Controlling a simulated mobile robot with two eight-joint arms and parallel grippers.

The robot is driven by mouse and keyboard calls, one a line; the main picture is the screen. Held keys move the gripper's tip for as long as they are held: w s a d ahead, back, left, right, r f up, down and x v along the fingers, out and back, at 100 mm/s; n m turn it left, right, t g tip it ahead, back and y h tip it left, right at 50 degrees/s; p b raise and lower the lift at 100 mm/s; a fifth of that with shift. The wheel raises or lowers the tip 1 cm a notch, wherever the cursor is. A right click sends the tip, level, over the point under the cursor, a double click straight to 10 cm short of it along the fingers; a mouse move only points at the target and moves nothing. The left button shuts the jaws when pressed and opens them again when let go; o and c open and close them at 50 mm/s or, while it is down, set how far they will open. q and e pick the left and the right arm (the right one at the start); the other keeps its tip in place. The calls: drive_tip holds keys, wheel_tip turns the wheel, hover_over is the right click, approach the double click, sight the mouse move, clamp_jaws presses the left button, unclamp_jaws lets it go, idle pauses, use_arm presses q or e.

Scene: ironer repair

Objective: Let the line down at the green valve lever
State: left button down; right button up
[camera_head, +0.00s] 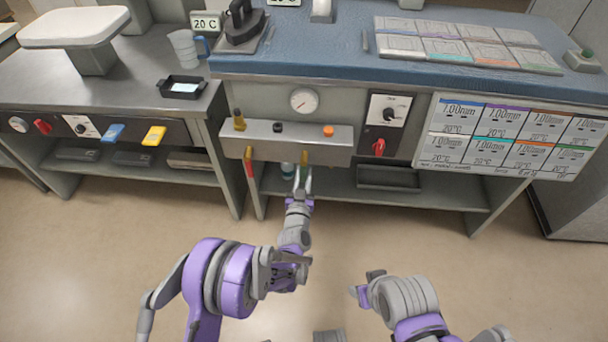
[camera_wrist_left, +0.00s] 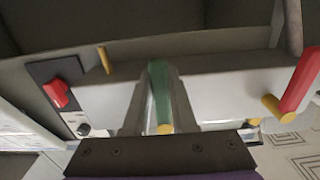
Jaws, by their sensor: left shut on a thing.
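The green valve lever (camera_wrist_left: 159,92) shows in the left wrist view between my two fingers, with a brass end near the palm. My left gripper (camera_head: 302,182) is shut on it, below the grey valve box (camera_head: 336,143). In the head view the lever cannot be made out clearly behind the fingers; a brass piece (camera_head: 305,157) shows just above them. A round gauge (camera_head: 303,100) stands above the box.
A red lever (camera_head: 249,166) hangs left of my left gripper, and it also shows in the left wrist view (camera_wrist_left: 301,80). A red switch (camera_head: 379,147) is on the panel at right. A lower shelf (camera_head: 438,191) runs behind. The floor in front is clear.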

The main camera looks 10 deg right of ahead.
use_arm(q)
drive_tip(key=c, duration=0.7)
unclamp_jaws()
drive_tip(key=p+v, duration=0.1)
drive_tip(key=v, duration=1)
drive_tip(key=shift+r, duration=0.1)
drive_tip(key=shift+w, duration=0.1)
